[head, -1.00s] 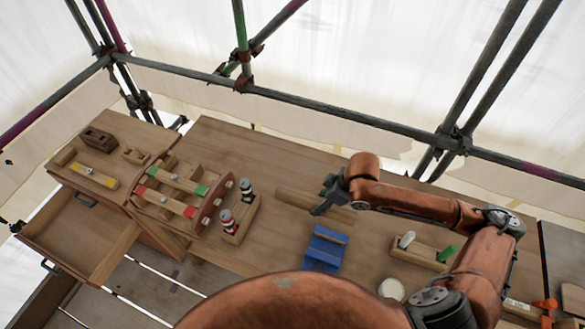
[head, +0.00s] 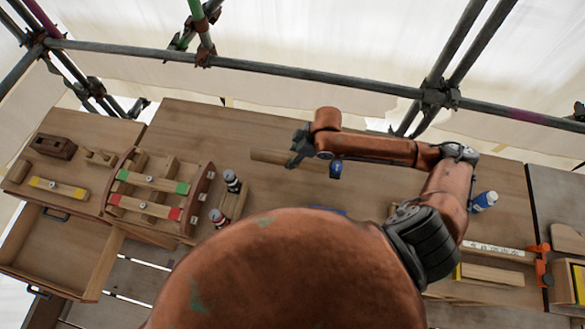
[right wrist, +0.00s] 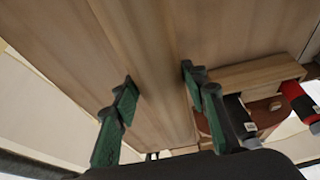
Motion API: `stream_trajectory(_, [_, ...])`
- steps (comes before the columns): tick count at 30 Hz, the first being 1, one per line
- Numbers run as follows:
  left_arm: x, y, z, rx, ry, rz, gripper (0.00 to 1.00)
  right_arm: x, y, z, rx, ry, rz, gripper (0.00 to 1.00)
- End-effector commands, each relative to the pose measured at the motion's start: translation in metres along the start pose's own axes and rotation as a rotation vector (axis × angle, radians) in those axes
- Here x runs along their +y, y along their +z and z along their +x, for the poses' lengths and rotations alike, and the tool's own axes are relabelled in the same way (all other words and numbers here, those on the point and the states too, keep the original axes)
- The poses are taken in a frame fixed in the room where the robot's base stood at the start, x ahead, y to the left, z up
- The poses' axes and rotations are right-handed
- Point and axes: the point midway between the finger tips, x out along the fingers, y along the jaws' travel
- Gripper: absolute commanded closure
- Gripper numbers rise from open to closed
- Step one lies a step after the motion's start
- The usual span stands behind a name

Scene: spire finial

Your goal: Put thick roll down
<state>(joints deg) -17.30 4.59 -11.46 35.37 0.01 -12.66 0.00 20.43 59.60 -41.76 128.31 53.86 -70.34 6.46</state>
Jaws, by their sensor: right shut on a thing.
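The thick roll (head: 269,156) is a plain pale wooden cylinder over the back middle of the workbench. My right gripper (head: 300,150) is at its right part in the head view, and my arm hides its right end. In the right wrist view the roll (right wrist: 150,40) runs lengthwise between the two green-padded fingers of my right gripper (right wrist: 158,88), which is shut on it. It is close to the bench top; I cannot tell whether it touches. My left gripper is not in view.
An open drawer (head: 60,245) is at far left. Bench around the roll's left end is clear.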

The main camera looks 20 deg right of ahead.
Motion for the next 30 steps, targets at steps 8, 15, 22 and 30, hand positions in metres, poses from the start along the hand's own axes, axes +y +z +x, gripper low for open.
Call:
stream_trajectory(8, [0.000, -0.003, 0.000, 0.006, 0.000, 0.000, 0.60, 0.000, 0.021, 0.051, 0.001, 0.001, 0.002, 0.99])
stream_trajectory(15, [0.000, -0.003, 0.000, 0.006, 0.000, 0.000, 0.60, 0.000, 0.028, 0.066, 0.001, 0.001, 0.002, 0.99])
stream_trajectory(22, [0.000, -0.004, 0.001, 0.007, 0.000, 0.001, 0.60, 0.001, 0.039, 0.093, 0.002, 0.001, 0.002, 0.99])
stream_trajectory(30, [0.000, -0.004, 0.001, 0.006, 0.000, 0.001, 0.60, 0.001, 0.039, 0.093, 0.002, 0.002, 0.001, 0.99])
